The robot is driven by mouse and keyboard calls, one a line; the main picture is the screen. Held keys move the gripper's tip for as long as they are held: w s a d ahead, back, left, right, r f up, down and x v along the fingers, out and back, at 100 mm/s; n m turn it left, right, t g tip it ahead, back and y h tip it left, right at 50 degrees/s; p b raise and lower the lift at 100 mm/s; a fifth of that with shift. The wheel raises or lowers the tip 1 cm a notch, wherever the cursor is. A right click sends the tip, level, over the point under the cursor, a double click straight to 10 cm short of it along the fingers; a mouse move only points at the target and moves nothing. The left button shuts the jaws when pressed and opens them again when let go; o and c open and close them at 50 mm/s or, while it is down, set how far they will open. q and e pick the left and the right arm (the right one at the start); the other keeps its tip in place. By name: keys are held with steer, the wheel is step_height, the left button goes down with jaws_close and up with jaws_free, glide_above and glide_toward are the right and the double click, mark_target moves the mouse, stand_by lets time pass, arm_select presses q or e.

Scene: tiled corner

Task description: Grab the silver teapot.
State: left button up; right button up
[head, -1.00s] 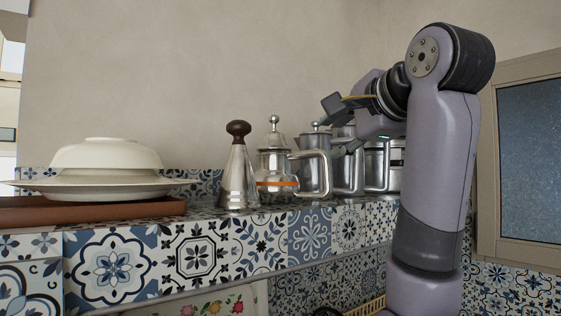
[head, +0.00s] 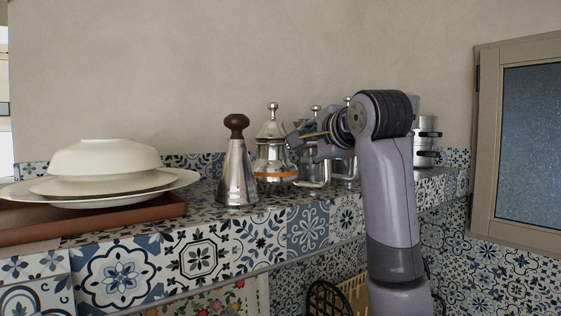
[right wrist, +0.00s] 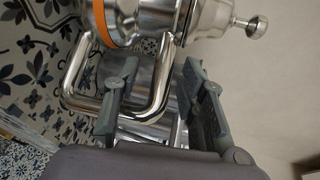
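The silver teapot (head: 272,157) with an orange band and knobbed lid stands upright on the tiled shelf. In the right wrist view its body (right wrist: 150,16) is at the top, with the looped metal handle (right wrist: 159,85) below. My right gripper (head: 304,145) is at the teapot's right side, by the handle. In the right wrist view the right gripper (right wrist: 162,95) is open. One finger overlaps the handle loop, the other is outside it, and a handle bar lies between them. I cannot tell if either finger touches it. My left gripper is not in view.
A silver cone-shaped vessel with a dark knob (head: 237,170) stands just left of the teapot. Other metal pots (head: 426,140) stand to the right, partly behind my arm. White dishes (head: 105,157) sit on a brown tray (head: 150,210) at left. A wall is behind.

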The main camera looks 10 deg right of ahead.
steer(key=shift+s, duration=0.1)
steer(key=shift+c, duration=0.3)
steer(key=shift+a, duration=0.1)
steer(key=shift+c, duration=1.3)
jaws_close()
